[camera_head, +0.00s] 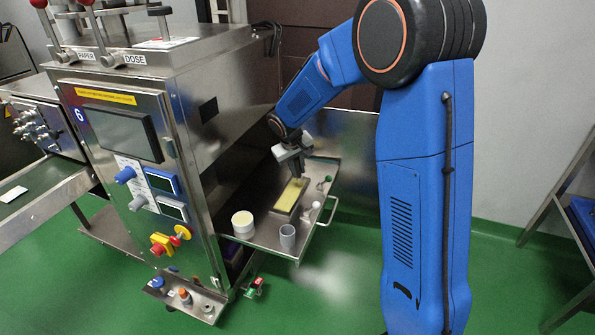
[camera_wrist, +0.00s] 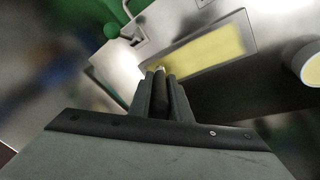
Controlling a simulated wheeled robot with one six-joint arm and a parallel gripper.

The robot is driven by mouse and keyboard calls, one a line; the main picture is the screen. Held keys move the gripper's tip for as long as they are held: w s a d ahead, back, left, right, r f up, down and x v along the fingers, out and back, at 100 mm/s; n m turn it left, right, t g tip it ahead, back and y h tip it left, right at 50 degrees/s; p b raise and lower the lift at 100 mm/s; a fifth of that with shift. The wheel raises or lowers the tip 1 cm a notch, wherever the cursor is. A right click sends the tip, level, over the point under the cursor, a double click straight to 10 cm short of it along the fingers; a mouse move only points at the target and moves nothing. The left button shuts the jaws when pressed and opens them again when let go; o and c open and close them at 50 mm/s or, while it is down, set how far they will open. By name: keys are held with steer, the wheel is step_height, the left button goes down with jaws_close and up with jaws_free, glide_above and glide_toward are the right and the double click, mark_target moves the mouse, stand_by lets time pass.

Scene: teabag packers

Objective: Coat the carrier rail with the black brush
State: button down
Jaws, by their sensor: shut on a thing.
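My gripper (camera_head: 297,172) is above the far part of a metal shelf on the machine's right side. In the wrist view its fingers (camera_wrist: 160,78) are shut on a slim black handle (camera_wrist: 161,92) with a small pale tip, which looks like the black brush. A shallow rectangular tray with a yellow surface (camera_head: 291,195) lies on the shelf just below and in front of the gripper. The yellow surface also shows in the wrist view (camera_wrist: 205,55), beyond the brush tip. I cannot tell whether the tip touches anything. I cannot clearly pick out the carrier rail.
The shelf (camera_head: 266,236) also bears a white jar with a yellowish top (camera_head: 243,226), a grey cup (camera_head: 288,238), a white ball (camera_head: 316,205) and a green ball (camera_head: 328,178). The steel machine (camera_head: 205,130) stands close on the left. A lower tray (camera_head: 205,309) holds small parts.

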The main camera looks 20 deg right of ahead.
steer(key=shift+w+d+r, duration=0.1)
steer(key=shift+r, duration=3.7)
